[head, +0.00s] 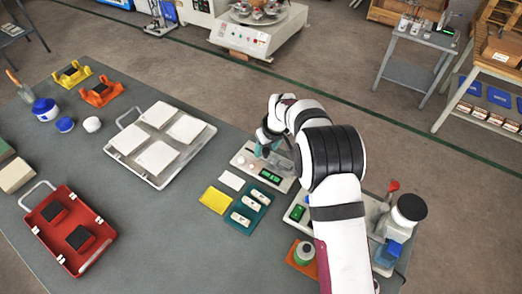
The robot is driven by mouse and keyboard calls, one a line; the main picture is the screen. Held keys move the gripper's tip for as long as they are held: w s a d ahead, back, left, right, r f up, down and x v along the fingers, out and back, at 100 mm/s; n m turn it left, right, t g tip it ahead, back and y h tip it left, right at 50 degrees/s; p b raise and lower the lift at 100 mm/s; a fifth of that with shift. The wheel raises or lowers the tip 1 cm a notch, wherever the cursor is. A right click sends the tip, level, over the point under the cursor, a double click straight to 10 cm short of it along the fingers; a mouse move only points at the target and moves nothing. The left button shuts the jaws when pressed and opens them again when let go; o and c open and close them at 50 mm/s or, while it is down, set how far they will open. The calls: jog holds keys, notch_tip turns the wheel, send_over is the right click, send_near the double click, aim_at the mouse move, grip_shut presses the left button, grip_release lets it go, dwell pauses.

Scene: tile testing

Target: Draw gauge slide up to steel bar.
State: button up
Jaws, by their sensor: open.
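A pale grey gauge plate (283,184) lies on the table right of centre, with a green display (270,177) near its front edge. My gripper (262,153) is over the back part of this plate, with teal parts at its tip. It is open. My wrist and arm cover much of the plate's right and back. The slide and the steel bar are too small or too hidden for me to tell apart, and I cannot tell whether the fingers touch anything.
A white tray with tiles (184,156), a red case (42,240) and a teal holder (264,197) with white pieces stand left of my arm. Bare table (150,225) lies front left.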

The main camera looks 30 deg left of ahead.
aim_at(267, 151)
jog(key=shift+r, duration=3)
jog(key=s+d+r+m, duration=0.3)
jog(key=s+d+r, duration=0.15)
jog(key=d, duration=0.45)
jog(key=s+d+r+m+g+h, duration=0.1)
jog(key=s+d+r+m, duration=0.35)
jog(key=d, duration=0.35)
jog(key=s+d+r+m, duration=0.3)
jog(key=d+r, duration=0.2)
jog(key=d, duration=0.4)
jog(key=s+d+f+m, duration=0.1)
jog(key=s+d+m, duration=0.2)
jog(key=s, duration=0.6)
jog(key=s+d+f+m+g, duration=0.1)
jog(key=s+d+m, duration=0.3)
jog(key=s, duration=0.5)
jog(key=shift+d, duration=0.5)
